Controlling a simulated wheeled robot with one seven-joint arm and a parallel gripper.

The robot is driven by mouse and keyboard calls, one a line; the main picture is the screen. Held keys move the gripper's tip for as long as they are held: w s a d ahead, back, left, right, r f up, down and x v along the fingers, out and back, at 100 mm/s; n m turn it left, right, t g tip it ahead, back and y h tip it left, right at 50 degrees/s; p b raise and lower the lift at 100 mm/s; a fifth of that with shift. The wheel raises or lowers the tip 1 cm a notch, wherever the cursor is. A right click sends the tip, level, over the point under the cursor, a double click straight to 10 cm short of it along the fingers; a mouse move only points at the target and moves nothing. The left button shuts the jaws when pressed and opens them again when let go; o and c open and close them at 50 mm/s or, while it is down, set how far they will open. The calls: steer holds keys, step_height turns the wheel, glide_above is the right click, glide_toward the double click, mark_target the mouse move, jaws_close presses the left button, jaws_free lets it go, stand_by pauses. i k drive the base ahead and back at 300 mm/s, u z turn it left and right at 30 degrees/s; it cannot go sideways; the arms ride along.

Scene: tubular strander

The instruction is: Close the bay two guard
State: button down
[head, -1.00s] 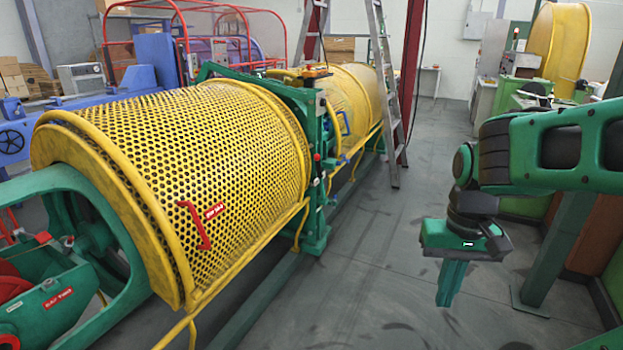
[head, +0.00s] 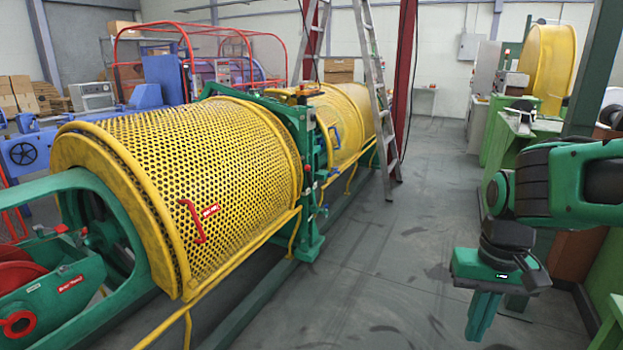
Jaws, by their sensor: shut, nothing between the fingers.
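The yellow perforated guard (head: 185,175) is a curved cover over the near bay of the machine at left. A red handle (head: 192,221) is on its front face, beside a small red label (head: 210,211). The guard's lower front edge lies close to a yellow rail (head: 243,262); I cannot tell if they touch. A red plate (head: 72,283), apparently lettered for bay two, is on the green frame at lower left. My gripper (head: 483,318) hangs fingers down at lower right, shut and empty, well apart from the guard and handle.
A green post (head: 312,185) separates this guard from a second yellow guard (head: 345,120) farther back. A stepladder (head: 375,95) stands beside that one. The grey floor (head: 400,240) between machine and my arm is clear. Green benches (head: 520,140) line the right.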

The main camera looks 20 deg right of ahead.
mark_target(192, 289)
steer(key=z, duration=0.6)
steer(key=i, duration=0.95)
steer(key=z, duration=0.75)
steer(key=i, duration=1.15)
steer(key=u, duration=0.55)
steer(key=i, duration=0.95)
steer(key=u, duration=0.9)
steer(key=i, duration=0.35)
steer(key=u, duration=0.3)
